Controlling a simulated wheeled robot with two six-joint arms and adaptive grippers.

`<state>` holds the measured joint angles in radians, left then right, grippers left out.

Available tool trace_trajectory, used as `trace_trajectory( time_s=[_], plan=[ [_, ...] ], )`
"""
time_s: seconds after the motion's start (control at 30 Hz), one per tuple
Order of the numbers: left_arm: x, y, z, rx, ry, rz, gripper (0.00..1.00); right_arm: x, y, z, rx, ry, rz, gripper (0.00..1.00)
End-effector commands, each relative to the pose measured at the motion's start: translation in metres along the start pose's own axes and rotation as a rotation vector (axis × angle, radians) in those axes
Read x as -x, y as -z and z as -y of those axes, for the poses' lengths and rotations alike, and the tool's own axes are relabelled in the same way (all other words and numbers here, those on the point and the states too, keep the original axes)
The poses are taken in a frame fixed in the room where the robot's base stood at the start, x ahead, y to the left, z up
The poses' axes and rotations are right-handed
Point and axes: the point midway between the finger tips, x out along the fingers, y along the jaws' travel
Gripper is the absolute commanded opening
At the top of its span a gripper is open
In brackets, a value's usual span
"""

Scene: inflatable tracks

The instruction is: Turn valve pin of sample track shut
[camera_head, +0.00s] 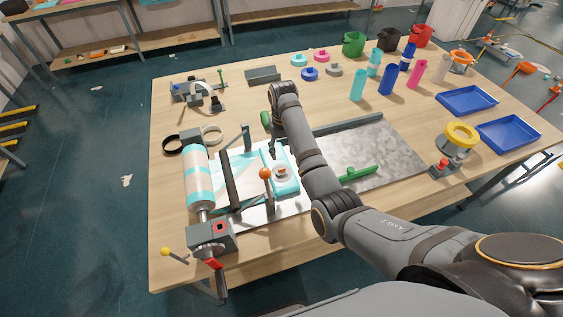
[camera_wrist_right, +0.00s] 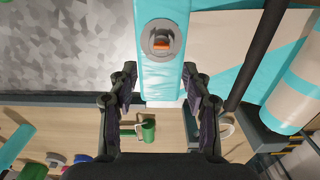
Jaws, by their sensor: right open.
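The sample track (camera_head: 287,185) is a teal and white inflatable strip lying on the work plate beside the roller. Its round grey valve (camera_wrist_right: 161,38) shows in the right wrist view, with an orange pin (camera_wrist_right: 162,45) in its middle. In the head view the valve (camera_head: 281,172) sits on the teal strip, below the gripper in the picture. My right gripper (camera_wrist_right: 160,88) is open and empty, with its fingers to either side of the strip's near end, short of the valve. In the head view this gripper (camera_head: 275,147) is partly hidden. My left gripper is not in view.
A roller machine with a striped roll (camera_head: 199,178) and a lever with an orange knob (camera_head: 265,173) stand left of the arm. Blue trays (camera_head: 507,148) and a yellow-topped stand (camera_head: 460,136) are at right.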

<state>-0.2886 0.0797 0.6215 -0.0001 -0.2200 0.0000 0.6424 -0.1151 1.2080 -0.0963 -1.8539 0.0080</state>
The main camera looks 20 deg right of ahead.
Motion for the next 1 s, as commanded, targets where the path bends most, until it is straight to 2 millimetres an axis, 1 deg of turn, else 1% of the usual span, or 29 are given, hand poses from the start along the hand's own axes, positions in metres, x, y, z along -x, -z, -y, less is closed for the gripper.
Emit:
trace_trajectory(
  time_s=[0.03,0.1,0.17,0.2,0.27,0.4,0.47,0.53,0.63,0.8,0.9,1.0],
  plan=[
    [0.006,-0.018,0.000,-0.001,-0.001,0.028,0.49,-0.007,-0.001,0.000,0.000,0.000,0.005,0.49],
    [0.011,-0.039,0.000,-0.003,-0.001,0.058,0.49,-0.022,-0.001,0.000,0.000,0.000,0.005,0.49],
    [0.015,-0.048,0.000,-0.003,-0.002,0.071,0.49,-0.036,-0.002,0.000,0.000,0.000,0.005,0.49],
    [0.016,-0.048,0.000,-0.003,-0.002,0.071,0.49,-0.045,-0.001,0.000,0.000,0.000,0.004,0.49],
    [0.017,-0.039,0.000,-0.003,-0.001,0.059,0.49,-0.057,-0.001,0.000,0.000,0.000,0.004,0.49],
    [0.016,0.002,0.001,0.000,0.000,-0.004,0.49,-0.079,-0.001,0.000,0.000,0.000,0.001,0.49],
    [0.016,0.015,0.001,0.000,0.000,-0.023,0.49,-0.085,0.000,0.000,0.000,0.000,0.000,0.49],
    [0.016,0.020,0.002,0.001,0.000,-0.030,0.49,-0.089,-0.001,0.000,0.000,0.000,0.000,0.49],
    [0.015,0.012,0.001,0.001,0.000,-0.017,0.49,-0.091,0.000,0.000,-0.001,0.001,-0.002,0.49],
    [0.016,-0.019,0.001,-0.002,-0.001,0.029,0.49,-0.091,0.000,0.000,0.000,0.001,-0.002,0.49],
    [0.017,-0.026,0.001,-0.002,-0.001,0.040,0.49,-0.091,0.000,0.000,0.000,0.001,-0.002,0.35],
    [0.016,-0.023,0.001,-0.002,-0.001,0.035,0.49,-0.091,0.000,0.000,0.000,0.001,-0.002,0.22]
  ],
)
